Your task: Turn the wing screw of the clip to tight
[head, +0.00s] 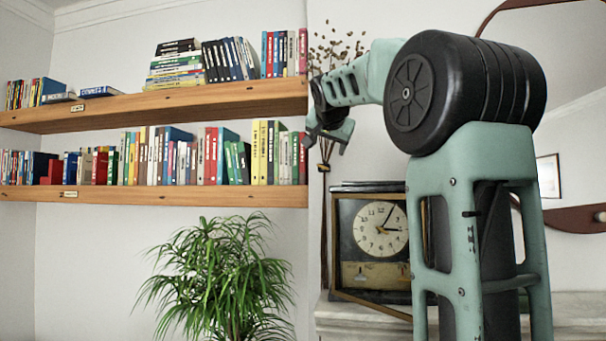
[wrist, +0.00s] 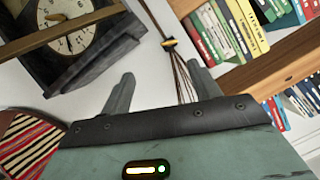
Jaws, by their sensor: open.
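A small dark and yellow-orange band (wrist: 169,43) sits around a bundle of thin dried stems in the wrist view, and I take it for the clip. It shows very small in the head view (head: 324,167). I cannot make out its wing screw or how that is turned. In the head view my gripper (head: 328,140) is just above the band, in front of the stems.
A framed clock (head: 380,235) stands on the marble mantel (head: 575,310), close right of the stems. Wooden shelves (head: 150,107) full of books are on the left. A green plant (head: 220,275) is below them. A mirror (head: 575,60) hangs at right. A striped cloth (wrist: 30,150) shows in the wrist view.

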